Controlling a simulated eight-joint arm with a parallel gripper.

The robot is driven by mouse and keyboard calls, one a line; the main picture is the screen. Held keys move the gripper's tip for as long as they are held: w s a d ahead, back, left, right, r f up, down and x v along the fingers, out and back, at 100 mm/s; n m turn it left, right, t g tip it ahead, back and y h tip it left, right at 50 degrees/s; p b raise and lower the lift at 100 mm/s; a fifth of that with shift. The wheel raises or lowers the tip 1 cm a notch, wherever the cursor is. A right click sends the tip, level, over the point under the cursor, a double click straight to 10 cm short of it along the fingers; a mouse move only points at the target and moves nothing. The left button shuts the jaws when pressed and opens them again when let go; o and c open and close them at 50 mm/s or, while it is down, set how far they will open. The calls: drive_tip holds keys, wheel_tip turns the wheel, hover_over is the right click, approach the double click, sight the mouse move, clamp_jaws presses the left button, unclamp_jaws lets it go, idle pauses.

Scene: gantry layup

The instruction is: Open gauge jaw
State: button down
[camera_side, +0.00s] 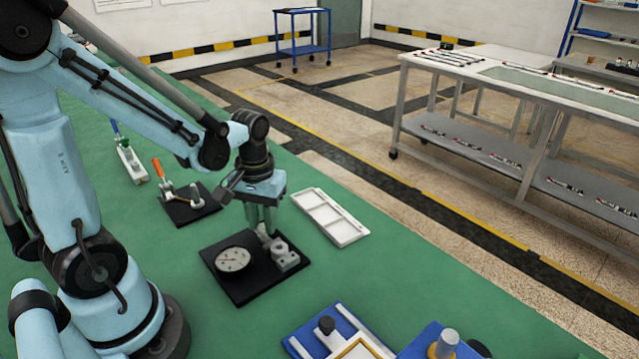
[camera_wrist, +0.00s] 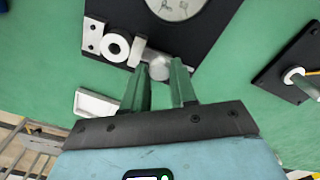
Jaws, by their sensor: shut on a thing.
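The gauge stands on a black base plate (camera_side: 248,290) on the green mat, with a round white dial (camera_side: 233,260). Beside the dial is a grey metal block (camera_side: 287,260); in the wrist view a pale ring (camera_wrist: 115,46) shows next to a metal bar. A silver round-ended jaw piece (camera_wrist: 159,67) sticks out at the plate's edge. My gripper (camera_side: 263,230) points down over the plate. In the wrist view its green fingers (camera_wrist: 160,78) are on either side of the silver piece and shut on it. The fingers partly hide the contact.
A white two-pocket tray (camera_side: 331,217) lies right of the gauge. An orange-handled clamp (camera_side: 185,205) on a black plate stands behind left. Blue fixtures (camera_side: 335,335) stand at the front. Green mat is free between the gauge and these fixtures.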

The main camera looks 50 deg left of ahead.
drive_tip(key=shift+a, duration=1.05)
drive_tip(key=c, duration=0.9)
unclamp_jaws()
drive_tip(key=shift+r, duration=0.15)
drive_tip(key=shift+r, duration=5.95)
drive_tip(key=shift+w+d+f+m+t, duration=0.15)
drive_tip(key=shift+d+f+m+t, duration=0.25)
drive_tip(key=shift+d+m+t, duration=1)
drive_tip(key=shift+w+d+f+m+t, duration=0.3)
drive_tip(key=shift+d+m+t, duration=0.65)
drive_tip(key=shift+d, duration=0.8)
drive_tip(key=shift+w+d+f+m+t, duration=0.1)
drive_tip(key=shift+d+f+m+t, duration=0.35)
drive_tip(key=shift+d+m+t, duration=0.9)
